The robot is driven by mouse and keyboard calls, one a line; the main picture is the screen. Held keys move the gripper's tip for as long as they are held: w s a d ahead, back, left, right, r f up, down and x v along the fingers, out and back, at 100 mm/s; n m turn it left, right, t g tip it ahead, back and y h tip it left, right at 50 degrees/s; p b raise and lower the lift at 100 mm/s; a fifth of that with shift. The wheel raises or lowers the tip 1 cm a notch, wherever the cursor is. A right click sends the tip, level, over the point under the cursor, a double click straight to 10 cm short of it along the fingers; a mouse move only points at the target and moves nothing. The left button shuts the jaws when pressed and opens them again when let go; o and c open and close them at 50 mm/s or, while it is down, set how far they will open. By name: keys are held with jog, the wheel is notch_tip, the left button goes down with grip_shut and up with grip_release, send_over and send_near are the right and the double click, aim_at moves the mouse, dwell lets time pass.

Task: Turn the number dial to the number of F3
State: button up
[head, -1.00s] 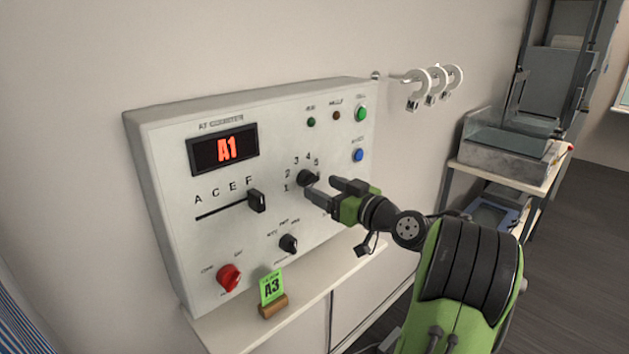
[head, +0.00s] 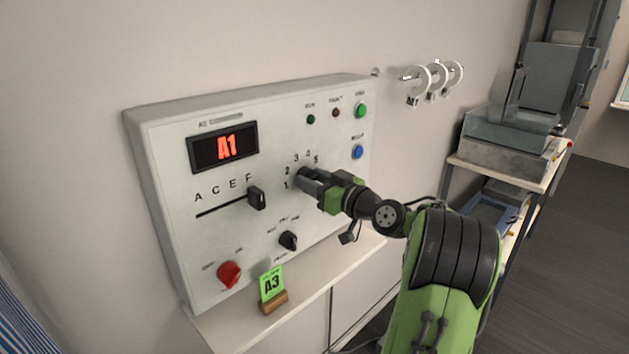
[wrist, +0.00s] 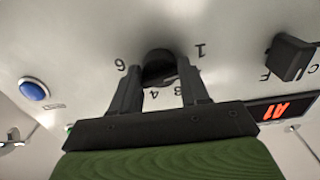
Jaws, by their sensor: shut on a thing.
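The number dial (head: 304,174) is a black knob on the white panel, with numbers around it. It also shows in the wrist view (wrist: 158,58), upside down, between my two fingers. My gripper (head: 311,180) is at the dial with its fingers closed on the knob; it also shows in the wrist view (wrist: 158,82). The fingers hide part of the knob, and I cannot tell which number it points to. The red display (head: 229,146) reads A1. A green card (head: 271,284) on a wooden stand reads A3.
A letter slider (head: 257,197) sits left of the dial, its handle near F. A smaller black knob (head: 288,240) and a red knob (head: 229,274) are below. Green (head: 361,110) and blue (head: 357,152) buttons are upper right. A shelf (head: 325,284) runs under the panel.

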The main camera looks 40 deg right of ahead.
jog(key=m+p, duration=0.1)
jog(key=m, duration=0.3)
jog(key=shift+m+p, duration=0.3)
jog(key=shift+p, duration=0.05)
jog(key=m+p, duration=0.2)
jog(key=m, duration=0.1)
jog(key=shift+r+m, duration=0.1)
jog(key=shift+m, duration=0.2)
jog(key=m+p, duration=0.2)
jog(key=m, duration=0.2)
jog(key=shift+p, duration=0.4)
jog(key=shift+m+p, duration=1.05)
jog(key=shift+m, duration=0.65)
jog(key=o, duration=1)
